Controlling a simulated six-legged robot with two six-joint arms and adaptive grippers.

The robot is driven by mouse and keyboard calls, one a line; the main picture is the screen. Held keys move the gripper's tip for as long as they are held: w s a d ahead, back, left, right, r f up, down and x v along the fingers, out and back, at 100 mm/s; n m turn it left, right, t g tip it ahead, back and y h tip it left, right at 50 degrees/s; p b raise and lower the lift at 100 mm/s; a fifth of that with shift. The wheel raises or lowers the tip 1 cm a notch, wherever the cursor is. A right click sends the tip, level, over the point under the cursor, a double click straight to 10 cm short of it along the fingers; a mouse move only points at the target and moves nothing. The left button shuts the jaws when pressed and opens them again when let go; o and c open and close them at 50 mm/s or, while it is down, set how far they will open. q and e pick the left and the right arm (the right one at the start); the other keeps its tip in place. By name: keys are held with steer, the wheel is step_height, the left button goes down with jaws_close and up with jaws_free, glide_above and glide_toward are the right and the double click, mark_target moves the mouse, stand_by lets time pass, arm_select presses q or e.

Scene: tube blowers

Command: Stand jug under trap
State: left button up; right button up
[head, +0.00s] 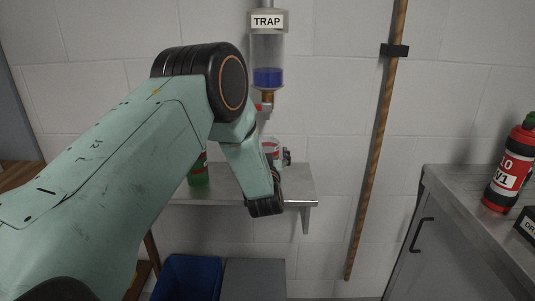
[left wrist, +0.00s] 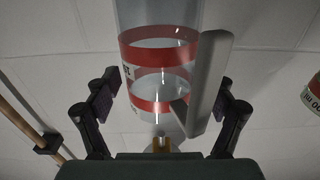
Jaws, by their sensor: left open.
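The trap (head: 268,58), a clear cylinder with blue liquid and a TRAP sign, hangs on the wall above a shelf. A clear jug (left wrist: 160,55) with red bands and a grey handle (left wrist: 211,85) fills the middle of the left wrist view. In the head view only a small part of the jug (head: 271,147) shows, low under the trap and behind my arm. My left gripper (left wrist: 165,103) is open, with one finger on each side of the jug in the picture. I see no clear finger contact. My right gripper is out of view.
The shelf (head: 300,186) holds a green and red bottle (head: 198,170) left of my wrist. A wooden pole (head: 375,150) stands right of the shelf. A grey cabinet (head: 460,215) with a red bottle (head: 511,170) is at right. A blue bin (head: 188,278) is below the shelf.

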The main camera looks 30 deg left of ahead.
arm_select(q)
steer(key=shift+r, duration=0.1)
steer(key=shift+s+r, duration=0.1)
steer(key=shift+r, duration=0.05)
steer(key=v, duration=1.2)
steer(key=shift+p, duration=0.4)
